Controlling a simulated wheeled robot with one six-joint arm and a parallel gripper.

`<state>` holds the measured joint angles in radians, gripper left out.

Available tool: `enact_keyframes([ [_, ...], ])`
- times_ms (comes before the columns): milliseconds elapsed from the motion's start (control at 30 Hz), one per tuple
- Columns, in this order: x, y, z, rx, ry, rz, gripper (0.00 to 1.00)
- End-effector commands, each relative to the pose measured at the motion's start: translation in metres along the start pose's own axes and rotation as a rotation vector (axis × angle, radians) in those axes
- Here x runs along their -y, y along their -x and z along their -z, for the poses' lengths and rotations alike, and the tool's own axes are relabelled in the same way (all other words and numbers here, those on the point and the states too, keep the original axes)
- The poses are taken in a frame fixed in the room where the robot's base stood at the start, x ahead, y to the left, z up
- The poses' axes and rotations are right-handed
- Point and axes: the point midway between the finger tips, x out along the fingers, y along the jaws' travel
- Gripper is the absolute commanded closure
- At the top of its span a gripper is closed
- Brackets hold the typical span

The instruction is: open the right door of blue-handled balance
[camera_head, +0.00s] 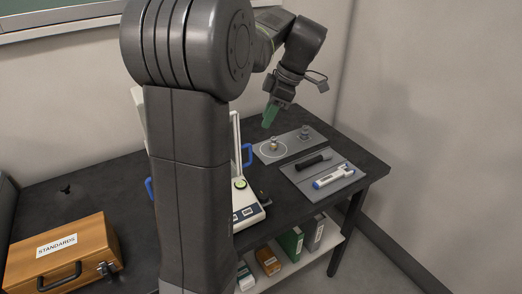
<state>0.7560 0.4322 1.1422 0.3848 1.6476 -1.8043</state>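The blue-handled balance (248,211) stands on the dark table, mostly hidden behind my own column. Its right door's blue handle (248,155) shows beside a pale upright frame edge. The other blue handle (149,188) peeks out left of my column. How far the right door is open cannot be told. My gripper (270,115) hangs above the table, up and to the right of the right handle and apart from it. Its green end points down; whether the fingers are parted cannot be made out.
A grey mat (292,150) with a white ring holds small weights (274,144). A nearer mat (340,187) holds a black tool (313,161) and a white-and-blue instrument (334,176). A wooden STANDARDS case (85,236) sits at left. Binders (291,242) stand on a lower shelf.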

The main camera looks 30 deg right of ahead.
Motion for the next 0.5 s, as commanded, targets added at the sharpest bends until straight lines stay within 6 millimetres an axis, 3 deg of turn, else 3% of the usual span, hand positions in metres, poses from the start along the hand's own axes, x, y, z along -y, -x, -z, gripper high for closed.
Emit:
enact_keyframes([
  [500,0.002,-0.101,0.001,-0.001,0.000,0.006,0.68],
])
